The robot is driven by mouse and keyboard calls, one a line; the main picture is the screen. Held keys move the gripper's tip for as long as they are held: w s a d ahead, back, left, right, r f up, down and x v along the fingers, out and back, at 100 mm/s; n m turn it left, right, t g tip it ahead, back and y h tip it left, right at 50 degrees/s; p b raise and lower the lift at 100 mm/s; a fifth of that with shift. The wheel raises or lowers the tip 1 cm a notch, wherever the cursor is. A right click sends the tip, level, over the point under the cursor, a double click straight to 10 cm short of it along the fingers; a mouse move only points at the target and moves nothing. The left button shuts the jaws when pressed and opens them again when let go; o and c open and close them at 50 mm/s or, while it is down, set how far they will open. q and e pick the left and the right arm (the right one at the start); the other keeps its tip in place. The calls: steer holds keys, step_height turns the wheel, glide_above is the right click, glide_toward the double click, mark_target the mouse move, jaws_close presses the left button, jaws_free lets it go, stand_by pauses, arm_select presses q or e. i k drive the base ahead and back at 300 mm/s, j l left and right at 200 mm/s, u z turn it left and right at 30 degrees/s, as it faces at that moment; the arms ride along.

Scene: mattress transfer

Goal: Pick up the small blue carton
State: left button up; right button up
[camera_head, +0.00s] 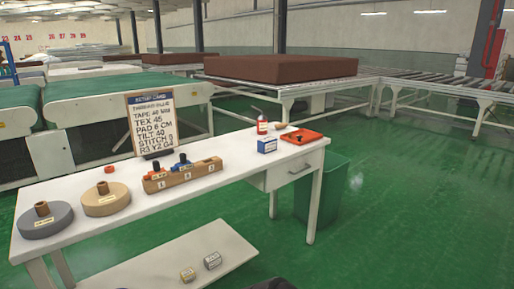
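The small blue carton (267,146) stands upright on the white table (225,172), near the right end of its top. It is a small box with blue and white faces. Its visible sides are unobstructed. Neither of my grippers can be made out in the head view. A dark shape shows at the bottom edge, too cut off to identify.
A wooden block (183,175), a sign board (152,122) and two discs (106,199) stand farther left. Small boxes (212,260) lie on the lower shelf. A green bin (325,188) stands right.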

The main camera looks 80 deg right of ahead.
mark_target(265, 146)
steer(key=z, duration=2.8)
